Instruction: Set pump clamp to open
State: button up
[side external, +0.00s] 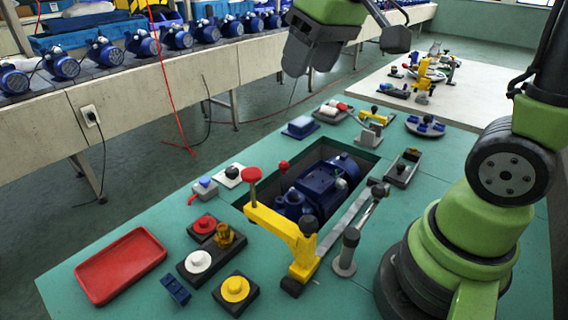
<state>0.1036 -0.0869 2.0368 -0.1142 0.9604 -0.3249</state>
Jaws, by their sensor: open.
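The pump clamp appears to be the yellow lever arm (283,226) with a red knob at its far left end and a black knob near its right end. It stands at the near side of the recess holding a blue pump (322,188). The arm slants up and left from its foot, in front of the pump; I cannot tell whether it presses on the pump. My gripper (311,60) is dark grey, at the top centre, well above and behind the clamp. It is open and touches nothing; its fingertips are hard to make out.
A red tray (121,264), a white knob (198,261), a yellow knob (235,289) and other small fixtures crowd the green table (80,293). A grey upright handle (347,252) stands right of the clamp. A conveyor with several pumps runs behind. The air above the clamp is clear.

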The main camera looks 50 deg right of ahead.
jog(key=w+d+f+n+g, duration=0.2)
jog(key=w+d+f, duration=0.2)
jog(key=w+f, duration=0.35)
jog(key=n+g, duration=0.2)
send_over(284, 162)
jog(key=shift+h, duration=0.4)
notch_tip(284, 162, down, 10)
jog(key=shift+f, duration=0.15)
notch_tip(284, 162, down, 10)
jog(key=shift+f, duration=0.15)
